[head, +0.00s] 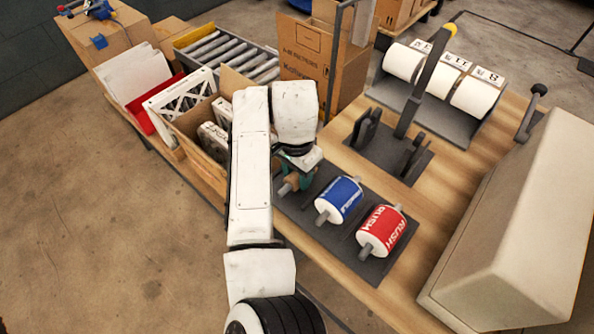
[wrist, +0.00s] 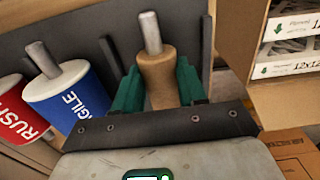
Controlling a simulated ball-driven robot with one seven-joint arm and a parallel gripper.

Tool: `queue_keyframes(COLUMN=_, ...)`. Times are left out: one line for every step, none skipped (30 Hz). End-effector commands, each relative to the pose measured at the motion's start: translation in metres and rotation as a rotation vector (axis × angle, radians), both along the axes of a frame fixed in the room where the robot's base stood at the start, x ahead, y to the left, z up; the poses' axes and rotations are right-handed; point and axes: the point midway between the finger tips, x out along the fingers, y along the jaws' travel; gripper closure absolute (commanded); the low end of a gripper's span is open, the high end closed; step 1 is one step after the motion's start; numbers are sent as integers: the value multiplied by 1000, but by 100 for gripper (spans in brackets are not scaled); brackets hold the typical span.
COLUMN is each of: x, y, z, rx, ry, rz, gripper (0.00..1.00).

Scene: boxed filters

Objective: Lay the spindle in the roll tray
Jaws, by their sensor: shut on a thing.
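The spindle is a brown roll (wrist: 158,78) on a grey shaft. It stands between the green fingers of my gripper (wrist: 157,90), which is shut on it. In the head view the spindle (head: 297,183) is partly hidden by my arm and gripper (head: 292,180). It is at the left end of the dark roll tray (head: 345,255), whose wall also shows in the wrist view (wrist: 82,32). I cannot tell whether the spindle touches the tray. A blue-labelled roll (head: 340,198) and a red-labelled roll (head: 382,230) lie in the tray to its right.
A lever tool (head: 412,110) stands on the wooden bench behind the tray. Several white rolls (head: 440,78) sit in a rack behind it. A large beige box (head: 525,215) is at right. Cartons of filters (head: 205,125) stand at left, close to my arm.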

Motion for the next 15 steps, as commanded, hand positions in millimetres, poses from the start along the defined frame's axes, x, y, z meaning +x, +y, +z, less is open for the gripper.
queue_keyframes(x=0, y=0, z=1, rx=-1, ry=-1, rz=0, gripper=100)
queue_keyframes(x=0, y=0, z=0, rx=-1, ry=-1, rz=0, gripper=100)
queue_keyframes(x=0, y=0, z=0, rx=-1, ry=-1, rz=0, gripper=100)
queue_keyframes(x=0, y=0, z=0, rx=-1, ry=-1, rz=0, gripper=56)
queue_keyframes(x=0, y=0, z=0, rx=-1, ry=-1, rz=0, gripper=54)
queue_keyframes(x=0, y=0, z=0, rx=-1, ry=-1, rz=0, gripper=50)
queue_keyframes(x=0, y=0, z=0, rx=-1, ry=-1, rz=0, gripper=47)
queue_keyframes(x=0, y=0, z=0, rx=-1, ry=-1, rz=0, gripper=44)
queue_keyframes(x=0, y=0, z=0, rx=-1, ry=-1, rz=0, gripper=40)
queue_keyframes(x=0, y=0, z=0, rx=-1, ry=-1, rz=0, gripper=37)
queue_keyframes(x=0, y=0, z=0, rx=0, ry=0, rz=0, gripper=34)
queue_keyframes(x=0, y=0, z=0, rx=0, ry=0, rz=0, gripper=31)
queue_keyframes(x=0, y=0, z=0, rx=0, ry=0, rz=0, gripper=30)
queue_keyframes(x=0, y=0, z=0, rx=0, ry=0, rz=0, gripper=30)
queue_keyframes(x=0, y=0, z=0, rx=0, ry=0, rz=0, gripper=30)
